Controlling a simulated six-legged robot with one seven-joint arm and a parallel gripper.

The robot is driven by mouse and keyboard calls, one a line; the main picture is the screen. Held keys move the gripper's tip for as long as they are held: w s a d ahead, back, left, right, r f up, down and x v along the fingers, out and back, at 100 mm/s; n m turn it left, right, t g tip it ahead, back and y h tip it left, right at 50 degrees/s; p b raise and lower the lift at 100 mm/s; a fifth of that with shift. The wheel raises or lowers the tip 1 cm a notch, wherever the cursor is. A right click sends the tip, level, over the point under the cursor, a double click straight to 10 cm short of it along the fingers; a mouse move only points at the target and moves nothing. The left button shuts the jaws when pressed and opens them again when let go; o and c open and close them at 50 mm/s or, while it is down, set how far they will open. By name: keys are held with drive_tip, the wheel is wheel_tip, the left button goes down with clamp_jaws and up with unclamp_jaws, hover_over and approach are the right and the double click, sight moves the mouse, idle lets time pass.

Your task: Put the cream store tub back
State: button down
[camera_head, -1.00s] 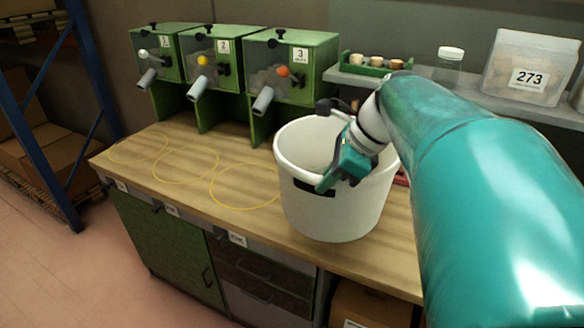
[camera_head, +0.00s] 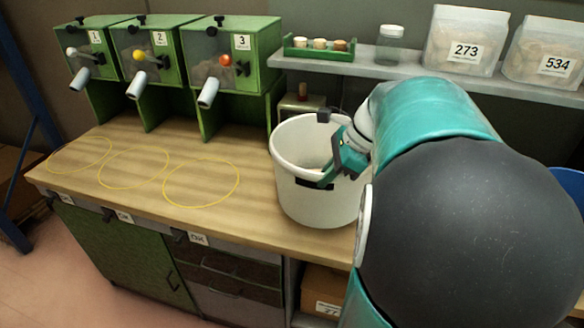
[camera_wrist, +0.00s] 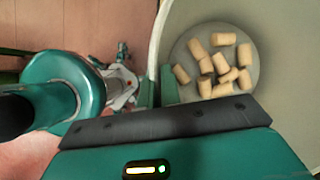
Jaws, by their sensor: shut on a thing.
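The cream tub (camera_head: 320,205) is at the right part of the wooden bench in the head view, upright. My gripper (camera_head: 330,178) is at its near right rim, shut on the tub wall beside a dark handle slot. In the wrist view the tub's inside (camera_wrist: 290,50) shows, with several cork stoppers (camera_wrist: 215,65) lying on its floor. My gripper's jaw (camera_wrist: 160,90) sits at the tub's rim there. Whether the tub's base touches the bench is hard to tell.
Three green dispensers (camera_head: 235,60) stand along the back of the bench. Yellow rings (camera_head: 200,183) mark the bare bench (camera_head: 140,215) at left. A shelf (camera_head: 400,72) behind holds a green cork tray (camera_head: 318,50), a jar (camera_head: 390,45) and bags (camera_head: 463,42). A blue container (camera_head: 571,187) is at far right.

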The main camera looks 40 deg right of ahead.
sight(332, 216)
drive_tip(key=f, duration=0.1)
drive_tip(key=d+f, duration=0.1)
drive_tip(key=d, duration=0.1)
drive_tip(key=shift+s+d+f, duration=0.2)
drive_tip(key=shift+s+f, duration=0.05)
drive_tip(key=shift+f, duration=0.15)
drive_tip(key=shift+d+f, duration=0.15)
drive_tip(key=shift+f, duration=1.6)
drive_tip(key=c, duration=2)
unclamp_jaws()
drive_tip(key=shift+f, duration=0.1)
drive_tip(key=shift+c, duration=0.2)
drive_tip(key=o, duration=0.4)
drive_tip(key=shift+o, duration=0.2)
drive_tip(key=v, duration=1.2)
drive_tip(key=s+a+f+n+h, duration=0.1)
drive_tip(key=a+f+n+h, duration=0.1)
drive_tip(key=a+n, duration=1)
drive_tip(key=s+a+f+n+t+h, duration=0.1)
drive_tip(key=a+f+n+h, duration=0.1)
drive_tip(key=a+n, duration=1.1)
drive_tip(key=a, duration=0.5)
drive_tip(key=shift+a+f, duration=0.3)
drive_tip(key=shift+a, duration=0.1)
